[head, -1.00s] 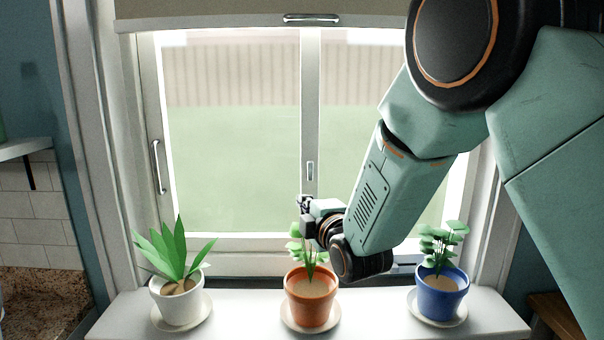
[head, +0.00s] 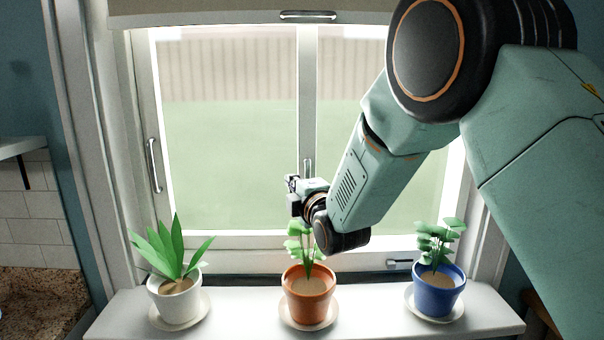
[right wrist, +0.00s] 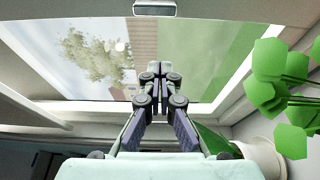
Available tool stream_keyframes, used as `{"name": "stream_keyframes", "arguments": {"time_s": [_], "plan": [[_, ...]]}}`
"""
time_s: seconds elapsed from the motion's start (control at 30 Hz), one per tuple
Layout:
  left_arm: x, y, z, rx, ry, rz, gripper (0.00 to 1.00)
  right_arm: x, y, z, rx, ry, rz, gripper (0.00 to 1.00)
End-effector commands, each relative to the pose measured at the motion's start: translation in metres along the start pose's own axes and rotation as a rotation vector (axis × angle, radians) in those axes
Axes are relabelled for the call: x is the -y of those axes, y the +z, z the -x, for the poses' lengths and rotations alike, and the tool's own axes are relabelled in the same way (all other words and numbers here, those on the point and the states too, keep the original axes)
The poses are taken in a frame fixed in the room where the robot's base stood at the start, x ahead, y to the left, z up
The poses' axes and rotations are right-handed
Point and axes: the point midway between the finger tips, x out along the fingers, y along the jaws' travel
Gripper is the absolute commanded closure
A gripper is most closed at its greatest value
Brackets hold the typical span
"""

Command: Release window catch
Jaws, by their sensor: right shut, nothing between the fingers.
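The window (head: 230,150) is shut behind the sill. It has a tall metal handle (head: 153,165) on its left frame, a small metal fitting (head: 307,168) on the middle upright and a small latch (head: 399,263) on the bottom rail at right. I cannot tell which of these is the catch. My right gripper (head: 293,194) is just below the middle fitting, above the orange pot, apart from the handle. In the right wrist view my right gripper (right wrist: 154,86) has its fingers together, empty. A metal handle (right wrist: 155,7) shows ahead at the top. My left gripper is out of view.
On the sill (head: 240,310) stand a white pot (head: 177,302), an orange pot (head: 308,298) and a blue pot (head: 436,293), each with a plant. Green leaves (right wrist: 285,90) are close at the right in the wrist view. A blind (head: 230,10) hangs above.

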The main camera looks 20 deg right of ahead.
Motion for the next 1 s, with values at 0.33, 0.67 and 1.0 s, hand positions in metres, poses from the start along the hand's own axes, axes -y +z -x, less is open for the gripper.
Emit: {"name": "stream_keyframes", "arguments": {"time_s": [0.33, 0.67, 1.0], "plan": [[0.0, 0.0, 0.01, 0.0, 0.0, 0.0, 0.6, 0.0, 0.0, -0.048, 0.0, -0.001, -0.001, 1.0], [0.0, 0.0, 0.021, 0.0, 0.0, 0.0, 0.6, -0.001, 0.03, -0.05, 0.002, -0.001, -0.002, 1.0], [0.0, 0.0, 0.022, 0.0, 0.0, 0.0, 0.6, 0.0, 0.038, -0.046, 0.0, -0.001, 0.0, 1.0]]}}
